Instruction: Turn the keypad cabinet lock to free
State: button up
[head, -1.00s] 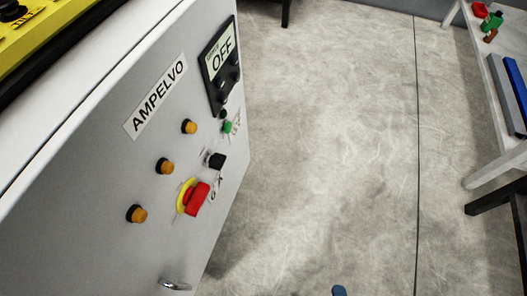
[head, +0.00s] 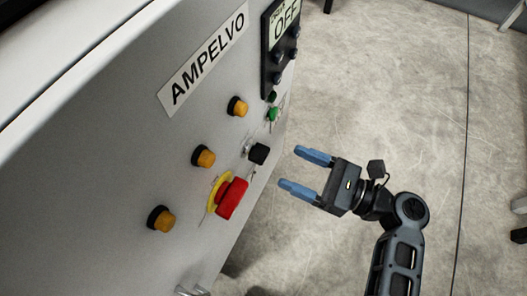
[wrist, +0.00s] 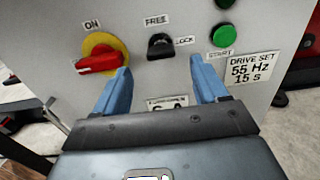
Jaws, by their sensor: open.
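The keypad lock is a black rotary knob (head: 259,153) on the grey cabinet front (head: 110,170), right of the red switch. In the wrist view the knob (wrist: 160,46) sits between a FREE label (wrist: 156,21) above and a LOCK label (wrist: 185,41) to its right. Its pointing direction is hard to make out. My gripper (head: 294,170) is open and empty, with blue fingers aimed at the panel, a short way off the knob. In the wrist view my gripper (wrist: 159,80) has its fingertips either side of and below the knob, apart from it.
A red rotary switch on a yellow plate (head: 213,190) stands close left of the knob. A green START button (wrist: 223,36) is close right. Orange buttons (head: 203,156) and a display reading OFF (head: 285,22) share the panel. Open floor lies to the right.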

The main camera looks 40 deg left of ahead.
aim_at(267, 156)
jog(key=b+x, duration=0.1)
jog(key=x, duration=0.6)
jog(key=shift+a, duration=0.1)
jog(key=c, duration=1)
jog(key=shift+o, duration=0.2)
